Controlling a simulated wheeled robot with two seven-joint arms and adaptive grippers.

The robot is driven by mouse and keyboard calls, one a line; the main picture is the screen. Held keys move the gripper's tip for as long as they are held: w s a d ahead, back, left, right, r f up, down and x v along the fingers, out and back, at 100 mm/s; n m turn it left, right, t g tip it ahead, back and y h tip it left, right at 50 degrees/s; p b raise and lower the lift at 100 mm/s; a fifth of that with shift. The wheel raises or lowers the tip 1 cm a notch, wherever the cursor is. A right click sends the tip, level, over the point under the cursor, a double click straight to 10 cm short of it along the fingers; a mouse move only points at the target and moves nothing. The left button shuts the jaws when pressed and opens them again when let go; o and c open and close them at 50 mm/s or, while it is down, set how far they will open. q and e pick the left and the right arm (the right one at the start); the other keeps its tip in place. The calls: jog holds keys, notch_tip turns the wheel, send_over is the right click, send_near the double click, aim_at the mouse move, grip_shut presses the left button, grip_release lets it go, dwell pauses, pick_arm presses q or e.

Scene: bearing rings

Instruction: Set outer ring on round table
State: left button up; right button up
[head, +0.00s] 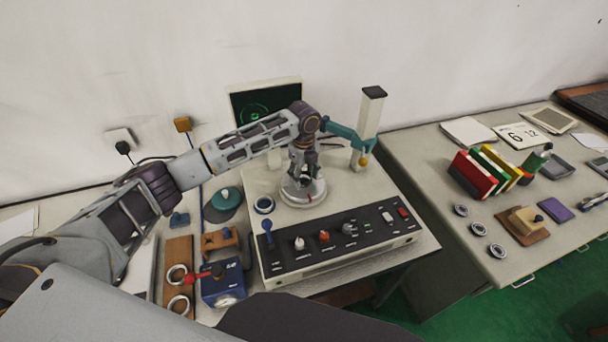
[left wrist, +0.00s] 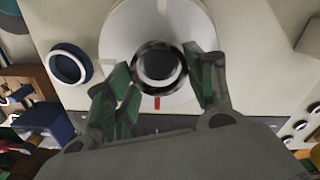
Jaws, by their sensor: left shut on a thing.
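My left gripper (head: 304,171) reaches down over the round table (head: 298,198), a pale disc on top of the cream instrument. In the left wrist view my left gripper (left wrist: 160,72) has its green fingers shut on the outer ring (left wrist: 160,92), a dark ring with a shiny rim. The ring appears over the middle of the round table (left wrist: 114,38), whose edge carries a red mark. I cannot tell whether the ring touches the table. In the head view the fingers mostly hide the ring. My right gripper is not in view.
A white column (head: 368,125) with a teal arm (head: 345,137) stands just right of my gripper. A black control panel (head: 335,243) is in front. Several rings (head: 478,229) lie on the right bench.

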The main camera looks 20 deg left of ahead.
pick_arm(q)
jog(key=shift+p, duration=0.55)
dwell(0.5)
jog(key=shift+f+p, duration=0.3)
jog(key=shift+f, duration=0.1)
dwell(1.0)
jog(key=shift+p, duration=1)
dwell(1.0)
jog(key=o, duration=1.1)
jog(key=shift+o, duration=0.2)
jog(key=shift+r, duration=0.15)
notch_tip(320, 180, up, 12)
jog(key=shift+f, duration=0.2)
dwell(0.8)
